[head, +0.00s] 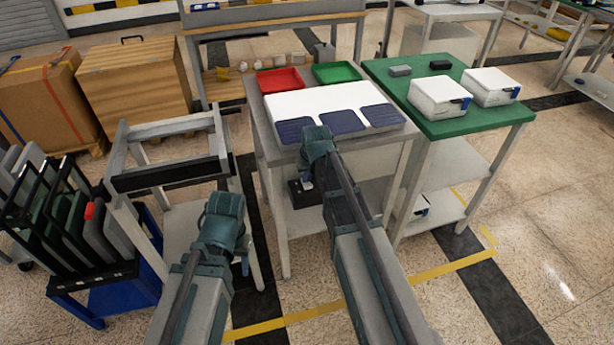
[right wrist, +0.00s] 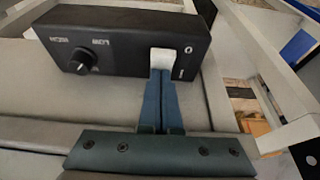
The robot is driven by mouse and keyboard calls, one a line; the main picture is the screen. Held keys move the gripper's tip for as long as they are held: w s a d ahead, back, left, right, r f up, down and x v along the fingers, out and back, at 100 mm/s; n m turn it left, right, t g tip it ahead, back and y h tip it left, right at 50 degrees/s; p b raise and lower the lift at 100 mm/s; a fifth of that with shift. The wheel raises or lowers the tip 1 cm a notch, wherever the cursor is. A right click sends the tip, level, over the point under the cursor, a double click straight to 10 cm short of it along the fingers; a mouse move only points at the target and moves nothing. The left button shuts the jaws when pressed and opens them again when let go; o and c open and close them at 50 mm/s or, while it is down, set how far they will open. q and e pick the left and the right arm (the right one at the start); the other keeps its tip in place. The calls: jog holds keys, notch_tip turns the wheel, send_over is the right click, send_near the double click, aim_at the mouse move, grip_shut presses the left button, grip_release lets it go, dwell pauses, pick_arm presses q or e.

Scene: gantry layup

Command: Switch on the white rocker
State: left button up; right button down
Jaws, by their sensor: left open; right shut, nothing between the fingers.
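The white rocker (right wrist: 162,59) sits at the right end of the face of a black control box (right wrist: 118,39). A circle mark is beside its upper part and a line mark beside its lower part. My right gripper (right wrist: 161,72) is shut and empty, its fingertips at the lower edge of the rocker, covering part of it. I cannot tell whether they touch or which way the rocker is tilted. In the head view the box (head: 303,197) is below the table's front edge, partly behind my right arm. My left gripper (head: 244,265) is low beside the grey cart, mostly hidden by my arm, open.
A black round knob (right wrist: 82,61) is on the same box, left of the rocker. The table (head: 262,138) above bears a white board with blue pads (head: 345,124), a red tray (head: 280,80) and a green tray (head: 337,73). A grey cart (head: 165,176) stands left.

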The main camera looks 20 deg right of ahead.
jog(key=shift+s, duration=0.85)
jog(key=p+v, duration=1.3)
jog(key=v, duration=0.1)
jog(key=shift+s, duration=0.15)
jog(key=shift+f, duration=0.15)
